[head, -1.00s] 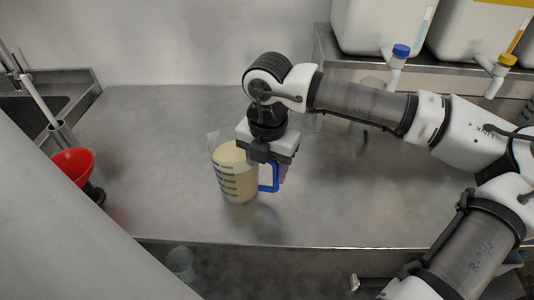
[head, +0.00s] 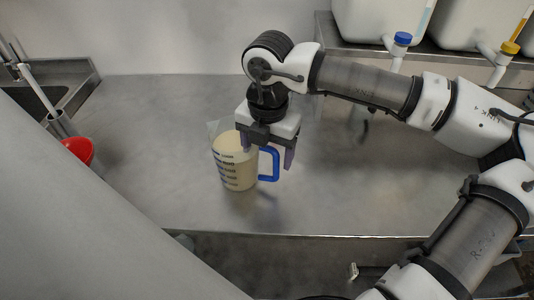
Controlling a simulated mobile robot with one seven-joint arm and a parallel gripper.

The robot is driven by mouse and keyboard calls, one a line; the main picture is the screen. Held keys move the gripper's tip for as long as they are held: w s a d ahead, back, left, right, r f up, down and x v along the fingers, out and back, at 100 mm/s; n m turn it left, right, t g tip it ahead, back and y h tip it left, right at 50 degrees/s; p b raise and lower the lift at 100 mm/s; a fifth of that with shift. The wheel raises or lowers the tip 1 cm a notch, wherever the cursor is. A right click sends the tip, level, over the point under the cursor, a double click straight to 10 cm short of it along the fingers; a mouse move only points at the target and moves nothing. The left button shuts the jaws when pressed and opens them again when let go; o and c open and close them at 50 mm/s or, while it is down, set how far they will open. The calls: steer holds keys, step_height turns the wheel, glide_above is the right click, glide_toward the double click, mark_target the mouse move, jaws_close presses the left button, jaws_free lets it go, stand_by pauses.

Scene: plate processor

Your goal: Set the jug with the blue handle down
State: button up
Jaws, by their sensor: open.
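The clear measuring jug (head: 236,167) with the blue handle (head: 270,164) stands upright on the metal counter (head: 350,195), in the middle of the head view. It holds a pale beige liquid and has dark scale marks on its side. My gripper (head: 268,153) points down over the handle side of the jug and is open. One finger shows just right of the handle; the other finger is mostly hidden at the jug's rim. Whether a finger touches the handle cannot be told.
A red funnel (head: 78,149) and a sink (head: 42,103) are at the left. White containers with a blue-capped tap (head: 400,42) and a yellow-capped tap (head: 508,50) stand on a raised shelf at the back right. The counter around the jug is clear.

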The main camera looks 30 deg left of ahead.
step_height(320, 180, up, 11)
steer(key=shift+d+f+b, duration=0.1)
steer(key=shift+b, duration=0.7)
